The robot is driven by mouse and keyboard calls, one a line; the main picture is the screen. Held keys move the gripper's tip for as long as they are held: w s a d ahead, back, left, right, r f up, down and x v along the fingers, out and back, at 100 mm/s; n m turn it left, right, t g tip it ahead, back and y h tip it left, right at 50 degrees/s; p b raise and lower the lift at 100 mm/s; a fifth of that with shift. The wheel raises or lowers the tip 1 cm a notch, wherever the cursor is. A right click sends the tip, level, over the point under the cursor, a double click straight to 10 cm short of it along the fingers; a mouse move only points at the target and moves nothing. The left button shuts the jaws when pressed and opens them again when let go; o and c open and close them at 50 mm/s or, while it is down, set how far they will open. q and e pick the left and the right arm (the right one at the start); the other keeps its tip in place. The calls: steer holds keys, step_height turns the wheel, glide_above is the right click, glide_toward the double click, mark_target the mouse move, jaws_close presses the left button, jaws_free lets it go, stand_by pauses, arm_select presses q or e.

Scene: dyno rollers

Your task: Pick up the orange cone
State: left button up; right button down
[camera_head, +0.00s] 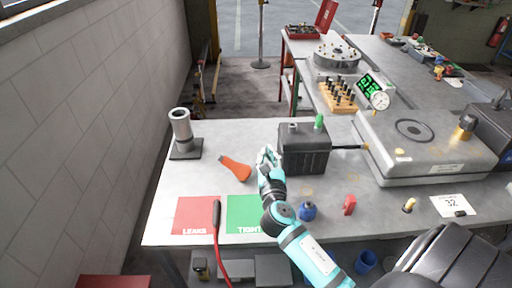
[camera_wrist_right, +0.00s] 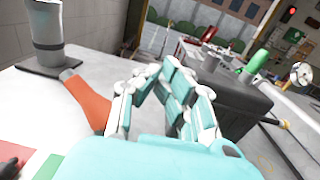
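The orange cone (camera_head: 235,168) lies on its side on the grey table, its narrow, darker end pointing up and left toward the grey cylinder. In the right wrist view the cone (camera_wrist_right: 88,98) is left of the fingers, partly hidden by them. My right gripper (camera_head: 268,156) is just right of the cone in the head view, beside the dark box, and does not hold the cone. Its fingers (camera_wrist_right: 160,72) lean together at the tips with nothing seen between them; how far they are parted is unclear. My left gripper is out of view.
A dark grey box (camera_head: 304,155) stands close right of my right gripper. A grey cylinder on a base (camera_head: 181,131) stands at the back left. Red (camera_head: 196,212) and green (camera_head: 240,205) mats lie at the front. A blue item (camera_head: 308,210) and a red item (camera_head: 349,204) stand front right.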

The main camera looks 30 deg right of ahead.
steer(key=s+b, duration=0.1)
steer(key=s, duration=0.7)
steer(key=shift+s+r, duration=0.3)
steer(key=shift+r, duration=0.1)
steer(key=shift+a, duration=0.1)
steer(key=shift+c, duration=2.1)
jaws_free()
